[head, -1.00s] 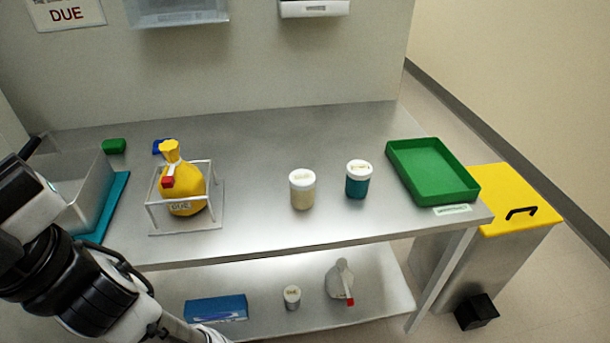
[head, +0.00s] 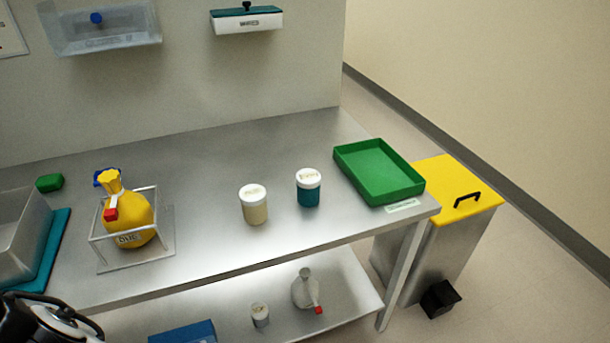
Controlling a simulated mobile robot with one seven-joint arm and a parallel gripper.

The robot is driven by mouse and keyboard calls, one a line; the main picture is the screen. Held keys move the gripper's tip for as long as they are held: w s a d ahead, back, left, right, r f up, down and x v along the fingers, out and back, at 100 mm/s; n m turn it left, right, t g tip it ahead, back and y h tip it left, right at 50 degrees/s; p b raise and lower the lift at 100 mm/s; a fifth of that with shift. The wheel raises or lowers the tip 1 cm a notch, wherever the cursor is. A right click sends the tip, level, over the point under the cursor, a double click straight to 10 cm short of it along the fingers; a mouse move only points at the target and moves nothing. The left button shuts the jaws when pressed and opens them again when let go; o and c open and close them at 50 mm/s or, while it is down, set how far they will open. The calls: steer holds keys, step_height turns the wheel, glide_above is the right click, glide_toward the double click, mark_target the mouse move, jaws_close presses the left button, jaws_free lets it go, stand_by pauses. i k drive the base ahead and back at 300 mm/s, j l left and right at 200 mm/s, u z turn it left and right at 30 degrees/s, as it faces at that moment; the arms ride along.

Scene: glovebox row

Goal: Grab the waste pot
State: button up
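Two lidded pots stand upright on the steel bench, a cream pot (head: 254,204) and, to its right, a teal pot (head: 308,188). Both have white lids with small labels that I cannot read. A smaller pale pot (head: 260,316) stands on the lower shelf. I cannot tell from the labels which one is the waste pot. Only a part of my arm shows at the bottom left corner, well away from the pots. My gripper is out of view.
A yellow tied bag (head: 128,222) sits in a wire frame (head: 160,238) at left. A green tray (head: 378,172) lies at the bench's right end, by a yellow-lidded bin (head: 450,182). A white flask (head: 306,289) and blue box (head: 184,332) are below. The bench between bag and pots is clear.

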mark_target(308, 180)
steer(key=i+l+u, duration=0.15)
steer(key=l+u, duration=0.25)
steer(key=l, duration=0.55)
steer(key=l+u, duration=0.45)
steer(key=l, duration=0.5)
steer(key=i+l+u, duration=0.25)
steer(key=i+l, duration=0.15)
steer(key=l, duration=0.2)
